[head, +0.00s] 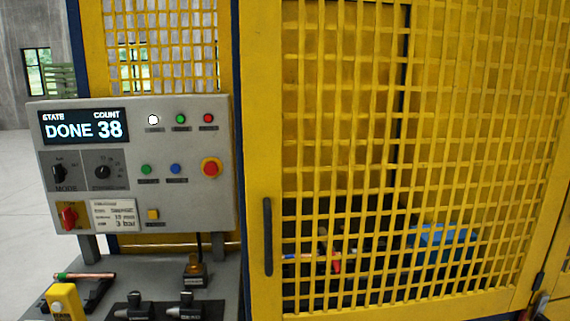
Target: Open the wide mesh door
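The wide yellow mesh door (262,120) fills the middle and right of the head view. Its left stile carries a dark vertical handle (268,236) and stands against the dark blue post (236,60). The door looks shut, with no clear gap along that side. A dark hinge (538,282) shows low on its right side. Neither my left nor my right gripper is in view, and nothing is seen touching the handle.
A grey control panel (220,130) reading "DONE 38" stands left of the door. Below it, a grey bench (222,285) holds a copper tube with a green end (85,275), a yellow block (65,300) and dark fixtures. A blue object (440,240) shows behind the mesh.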

